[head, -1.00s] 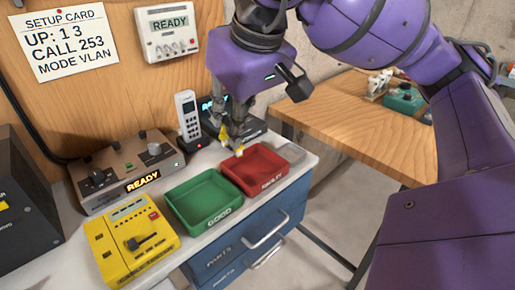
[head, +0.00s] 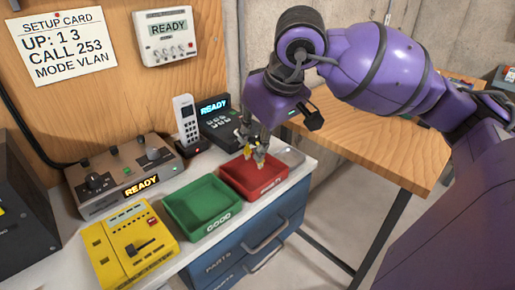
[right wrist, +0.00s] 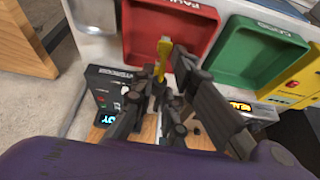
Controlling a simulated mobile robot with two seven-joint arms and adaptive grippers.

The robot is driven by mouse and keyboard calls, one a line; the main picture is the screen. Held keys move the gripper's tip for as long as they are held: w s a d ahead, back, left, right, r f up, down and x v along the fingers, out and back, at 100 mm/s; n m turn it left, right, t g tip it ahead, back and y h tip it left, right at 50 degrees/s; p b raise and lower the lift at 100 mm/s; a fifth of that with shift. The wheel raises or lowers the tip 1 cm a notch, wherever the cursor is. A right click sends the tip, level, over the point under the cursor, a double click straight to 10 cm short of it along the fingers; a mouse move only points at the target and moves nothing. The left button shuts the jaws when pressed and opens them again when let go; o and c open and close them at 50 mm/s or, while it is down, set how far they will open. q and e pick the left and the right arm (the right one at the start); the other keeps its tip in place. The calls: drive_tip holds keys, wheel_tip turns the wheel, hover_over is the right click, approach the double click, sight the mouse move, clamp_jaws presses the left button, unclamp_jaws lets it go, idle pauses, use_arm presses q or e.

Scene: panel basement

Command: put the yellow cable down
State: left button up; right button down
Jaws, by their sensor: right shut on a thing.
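My right gripper (head: 256,152) is shut on the yellow cable and points down over the red tray (head: 238,186). Only a small part of the yellow cable shows between the fingers in the head view. In the right wrist view the yellow cable (right wrist: 164,50) sticks out past the fingers, its end over the red tray (right wrist: 192,30). Whether it touches the tray floor I cannot tell. The green tray (head: 187,212), marked GOOD, stands beside the red one and looks empty. My left gripper is not in view.
A phone with a lit READY screen (head: 215,112) and a white handset (head: 186,118) stand behind the trays. A grey-brown READY box (head: 120,172) and a yellow tester (head: 128,246) are at the left. A wooden table (head: 375,140) stands at the right.

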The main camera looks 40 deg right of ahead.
wheel_tip(320, 180, down, 2)
drive_tip(key=shift+f, duration=0.2)
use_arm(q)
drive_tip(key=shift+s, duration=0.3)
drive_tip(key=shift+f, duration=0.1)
use_arm(e)
drive_tip(key=shift+f+b, duration=0.6)
drive_tip(key=shift+f, duration=0.05)
drive_tip(key=c, duration=1.8)
unclamp_jaws()
drive_tip(key=shift+r, duration=0.1)
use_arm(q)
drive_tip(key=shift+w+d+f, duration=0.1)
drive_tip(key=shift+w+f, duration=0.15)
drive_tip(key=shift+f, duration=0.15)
use_arm(e)
drive_tip(key=shift+o, duration=0.2)
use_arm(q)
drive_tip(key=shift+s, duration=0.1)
